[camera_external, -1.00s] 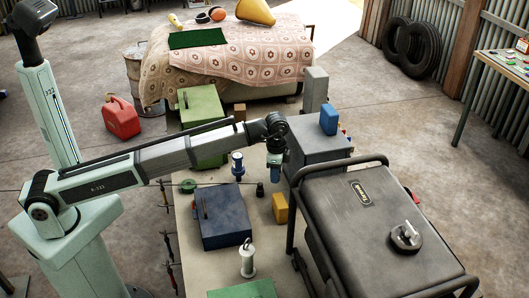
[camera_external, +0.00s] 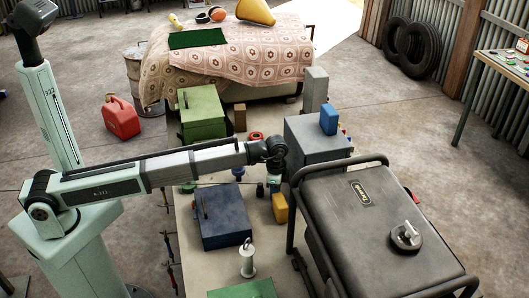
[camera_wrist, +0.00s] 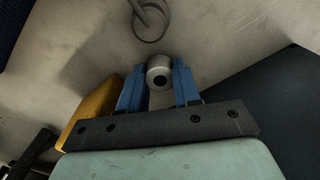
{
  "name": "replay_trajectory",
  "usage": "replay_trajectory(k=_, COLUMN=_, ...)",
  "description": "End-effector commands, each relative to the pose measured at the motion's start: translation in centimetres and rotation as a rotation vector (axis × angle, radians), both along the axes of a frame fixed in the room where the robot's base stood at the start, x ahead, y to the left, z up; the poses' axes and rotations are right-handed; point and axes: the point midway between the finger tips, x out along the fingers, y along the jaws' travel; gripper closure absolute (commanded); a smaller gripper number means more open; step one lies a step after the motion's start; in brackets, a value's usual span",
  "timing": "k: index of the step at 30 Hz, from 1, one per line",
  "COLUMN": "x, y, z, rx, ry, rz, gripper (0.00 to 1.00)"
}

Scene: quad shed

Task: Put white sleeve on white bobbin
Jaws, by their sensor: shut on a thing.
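My gripper (camera_external: 274,185) points down over the bench, left of the grey cabinet and just above the yellow block. In the wrist view its blue fingers (camera_wrist: 160,88) are shut on a small pale grey-white sleeve (camera_wrist: 159,70) with a dark hole. The sleeve is too small to make out in the external view. A white bobbin (camera_external: 248,262) with an upright stem stands upright near the front of the bench, apart from my gripper.
A blue box (camera_external: 224,218) lies left of my gripper, and a yellow block (camera_external: 280,208) is close below it. A red ring (camera_external: 256,137) and green box (camera_external: 202,113) are behind. A black-framed generator (camera_external: 375,225) stands at right.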

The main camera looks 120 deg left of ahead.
Motion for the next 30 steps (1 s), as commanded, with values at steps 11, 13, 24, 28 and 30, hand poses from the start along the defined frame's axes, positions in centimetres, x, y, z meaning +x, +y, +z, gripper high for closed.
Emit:
replay_trajectory(k=11, x=0.0, y=0.0, z=-0.2, rx=0.0, ry=0.0, rz=0.0, gripper=0.49)
replay_trajectory(k=13, x=0.0, y=0.0, z=-0.2, rx=0.0, ry=0.0, rz=0.0, gripper=0.42)
replay_trajectory(k=24, x=0.0, y=0.0, z=0.4, rx=0.0, ry=-0.001, rz=0.0, gripper=0.42)
replay_trajectory(k=28, x=0.1, y=0.1, z=2.0, rx=0.002, ry=-0.002, rz=0.0, gripper=0.42)
replay_trajectory(k=30, x=0.1, y=0.1, z=3.1, rx=0.002, ry=-0.002, rz=0.0, gripper=0.42)
